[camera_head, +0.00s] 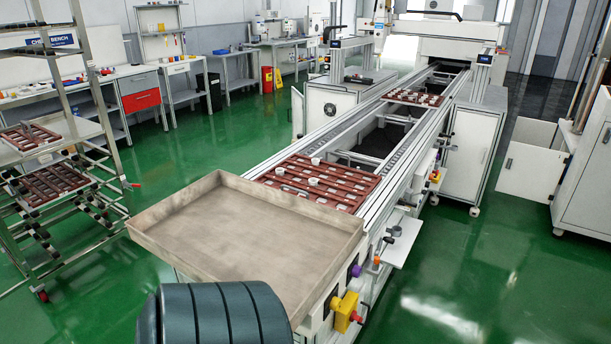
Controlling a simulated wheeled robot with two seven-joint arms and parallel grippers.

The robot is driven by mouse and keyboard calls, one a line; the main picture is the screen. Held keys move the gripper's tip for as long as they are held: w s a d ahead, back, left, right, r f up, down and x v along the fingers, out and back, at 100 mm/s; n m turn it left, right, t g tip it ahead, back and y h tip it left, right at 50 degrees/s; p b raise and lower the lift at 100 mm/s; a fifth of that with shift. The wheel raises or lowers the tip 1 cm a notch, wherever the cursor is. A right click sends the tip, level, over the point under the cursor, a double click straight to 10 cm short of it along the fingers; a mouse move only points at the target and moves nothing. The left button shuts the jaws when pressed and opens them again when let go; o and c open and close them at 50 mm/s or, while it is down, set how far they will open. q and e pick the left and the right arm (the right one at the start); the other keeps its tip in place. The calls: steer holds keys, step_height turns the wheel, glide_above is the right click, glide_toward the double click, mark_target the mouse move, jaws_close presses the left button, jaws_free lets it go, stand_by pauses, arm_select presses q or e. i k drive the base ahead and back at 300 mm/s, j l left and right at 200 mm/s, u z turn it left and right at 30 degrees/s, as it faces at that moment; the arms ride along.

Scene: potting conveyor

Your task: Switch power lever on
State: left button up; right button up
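A yellow switch box (345,311) with a small red part is mounted low on the near right side of the conveyor (404,135), by its front corner. It looks like the power lever, but it is too small to tell its position. A purple knob (356,270) sits just above it on the same side panel. Neither my left nor my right gripper is in view. A dark ribbed rounded body, probably part of my arm, fills the bottom centre.
A shallow empty beige tray (250,233) lies on the conveyor's near end. Brown pallets (320,183) with small white parts sit behind it. A metal rack (70,130) stands at left. A white cabinet (585,165) stands at right. Green floor (480,270) right of the conveyor is clear.

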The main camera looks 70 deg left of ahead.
mark_target(353, 316)
steer(key=u, duration=1.7)
